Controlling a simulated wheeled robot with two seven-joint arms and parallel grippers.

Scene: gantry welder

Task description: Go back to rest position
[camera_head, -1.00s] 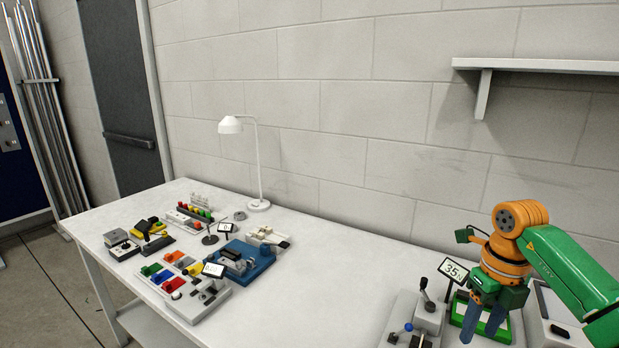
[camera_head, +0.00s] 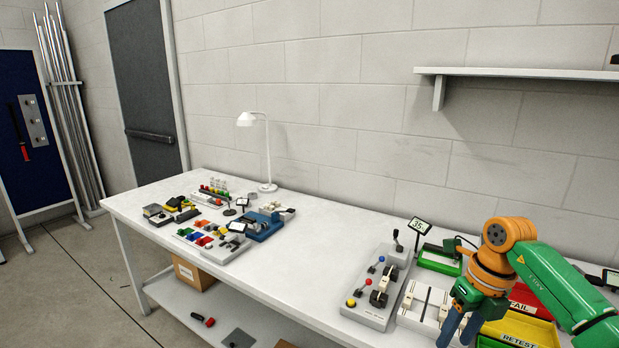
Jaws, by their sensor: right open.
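My right gripper (camera_head: 459,330) is at the lower right, on an orange and green arm that comes in from the right edge. Its two blue-grey fingers point down, parted and with nothing seen between them. They show in front of a pale panel with slots (camera_head: 425,301) and beside the yellow RETEST bin (camera_head: 519,333). I cannot tell how high the fingers are above the bench. My left gripper is not in view.
The white bench (camera_head: 330,220) runs along the wall, clear in its middle. A lever box (camera_head: 378,285), a small display (camera_head: 419,226) and the red FAIL bin (camera_head: 531,299) stand near my right arm. A lamp (camera_head: 267,150) and several control boxes stand at the left. A shelf (camera_head: 520,73) juts from the wall.

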